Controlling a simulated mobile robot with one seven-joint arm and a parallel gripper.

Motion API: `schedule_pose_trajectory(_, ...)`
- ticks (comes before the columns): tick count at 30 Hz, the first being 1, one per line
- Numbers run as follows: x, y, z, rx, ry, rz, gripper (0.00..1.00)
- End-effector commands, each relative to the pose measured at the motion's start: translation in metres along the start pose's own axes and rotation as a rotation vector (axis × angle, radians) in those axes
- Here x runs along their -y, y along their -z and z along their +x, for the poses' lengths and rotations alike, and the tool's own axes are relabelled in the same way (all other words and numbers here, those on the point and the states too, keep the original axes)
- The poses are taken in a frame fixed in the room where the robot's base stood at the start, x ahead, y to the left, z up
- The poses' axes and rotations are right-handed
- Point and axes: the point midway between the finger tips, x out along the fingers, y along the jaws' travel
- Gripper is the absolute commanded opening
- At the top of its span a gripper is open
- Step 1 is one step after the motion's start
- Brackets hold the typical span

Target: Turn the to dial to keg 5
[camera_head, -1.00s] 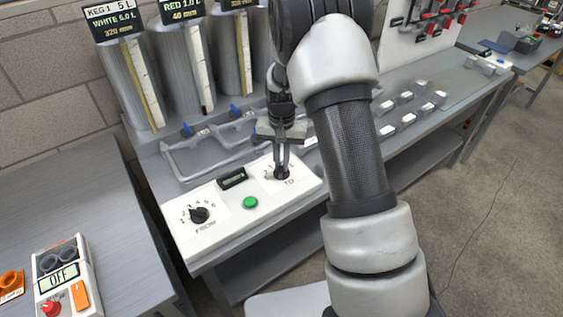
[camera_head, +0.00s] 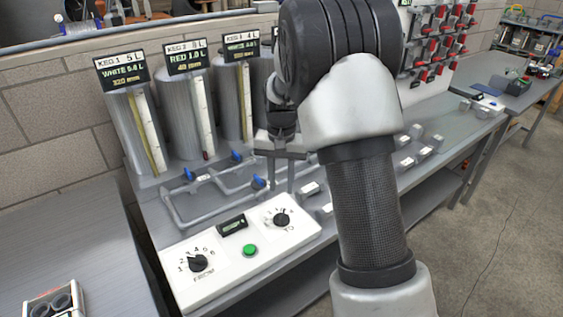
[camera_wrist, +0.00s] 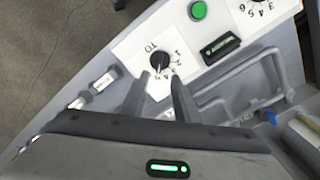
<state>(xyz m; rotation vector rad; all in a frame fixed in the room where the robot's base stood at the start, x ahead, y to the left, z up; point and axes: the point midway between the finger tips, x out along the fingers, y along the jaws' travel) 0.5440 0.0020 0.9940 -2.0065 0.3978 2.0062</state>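The TO dial (camera_head: 282,219) is a black round knob on a white plate with numbers around it, at the right end of the white control box (camera_head: 188,297). It also shows in the wrist view (camera_wrist: 159,60); I cannot surely read which number its pointer meets. My gripper (camera_head: 281,188) is above and behind the TO dial, apart from it. Its two fingers are spread and empty, and in the wrist view (camera_wrist: 161,82) the dial shows just beyond the fingertips. Part of the wrist is hidden behind my arm.
The FROM dial (camera_head: 198,263), a green button (camera_head: 250,250) and a small dark display (camera_head: 232,224) share the box. Grey pipes with blue valve handles (camera_head: 258,183) run behind it. Metal kegs (camera_head: 180,118) with level signs stand at the back. White-topped blocks (camera_head: 405,162) lie right.

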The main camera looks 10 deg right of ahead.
Motion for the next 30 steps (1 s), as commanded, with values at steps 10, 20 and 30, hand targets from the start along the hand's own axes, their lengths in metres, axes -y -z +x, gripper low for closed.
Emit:
schedule_pose_trajectory(10,0.000,0.001,-0.061,-0.002,0.000,0.001,0.28)
schedule_pose_trajectory(20,0.000,0.000,-0.069,0.000,0.000,0.001,0.28)
schedule_pose_trajectory(30,-0.010,-0.020,-0.114,-0.044,0.030,-0.029,0.28)
